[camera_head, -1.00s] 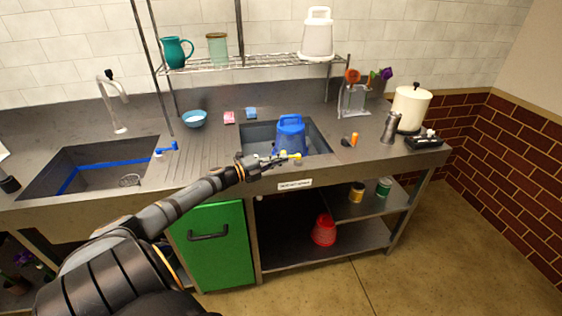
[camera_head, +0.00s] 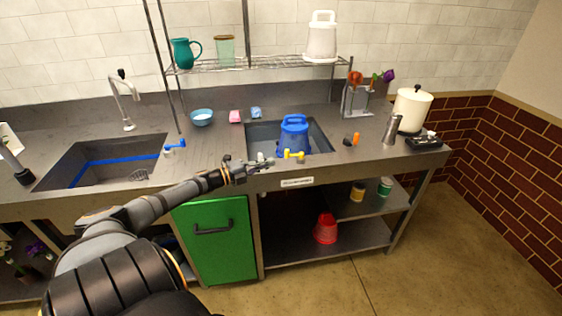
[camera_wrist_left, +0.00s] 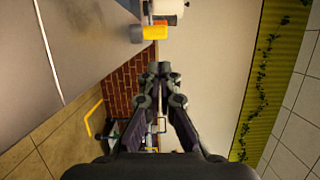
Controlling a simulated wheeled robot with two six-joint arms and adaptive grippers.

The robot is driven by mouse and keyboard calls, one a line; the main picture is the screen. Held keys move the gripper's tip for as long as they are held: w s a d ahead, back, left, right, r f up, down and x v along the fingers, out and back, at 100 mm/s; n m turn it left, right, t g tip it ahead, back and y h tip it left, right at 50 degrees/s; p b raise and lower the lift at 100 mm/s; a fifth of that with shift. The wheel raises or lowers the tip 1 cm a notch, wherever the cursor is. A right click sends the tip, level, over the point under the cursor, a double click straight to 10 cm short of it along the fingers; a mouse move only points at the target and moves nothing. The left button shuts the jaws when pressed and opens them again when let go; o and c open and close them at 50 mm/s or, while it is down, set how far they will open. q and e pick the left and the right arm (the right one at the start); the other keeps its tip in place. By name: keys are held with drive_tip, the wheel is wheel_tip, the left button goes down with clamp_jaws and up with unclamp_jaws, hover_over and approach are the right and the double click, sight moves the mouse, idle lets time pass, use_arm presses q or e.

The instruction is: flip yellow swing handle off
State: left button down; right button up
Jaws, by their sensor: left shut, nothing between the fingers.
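The yellow swing handle (camera_head: 294,156) sits at the front rim of the right basin, in front of the blue bucket (camera_head: 293,138). It runs roughly left to right, with an end at each side. My left gripper (camera_head: 271,163) is shut and empty, just left of the handle with a small gap. In the left wrist view the gripper (camera_wrist_left: 159,70) shows its fingers together, and the yellow handle (camera_wrist_left: 156,32) lies beyond the tips near the top, apart from them. My right gripper is not in view.
A blue handle (camera_head: 174,146) stands by the left basin (camera_head: 60,180). A green door (camera_head: 214,240) is under the counter. Pink and blue blocks and a bowl (camera_head: 202,117) lie behind. An orange item (camera_head: 355,139) is right of the basin. The red bucket (camera_head: 326,229) is on the lower shelf.

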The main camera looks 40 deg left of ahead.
use_arm(q)
drive_tip(key=shift+s+a+f, duration=0.1)
drive_tip(key=shift+s+a, duration=0.25)
drive_tip(key=shift+a, duration=0.2)
drive_tip(key=shift+s+a+f, duration=0.1)
drive_tip(key=shift+s+a, duration=0.2)
drive_tip(key=shift+a, duration=0.2)
drive_tip(key=shift+s+r, duration=0.15)
drive_tip(key=shift+s, duration=0.2)
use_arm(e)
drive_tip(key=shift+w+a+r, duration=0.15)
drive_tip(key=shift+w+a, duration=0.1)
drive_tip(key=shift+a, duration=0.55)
use_arm(q)
drive_tip(key=shift+r, duration=0.1)
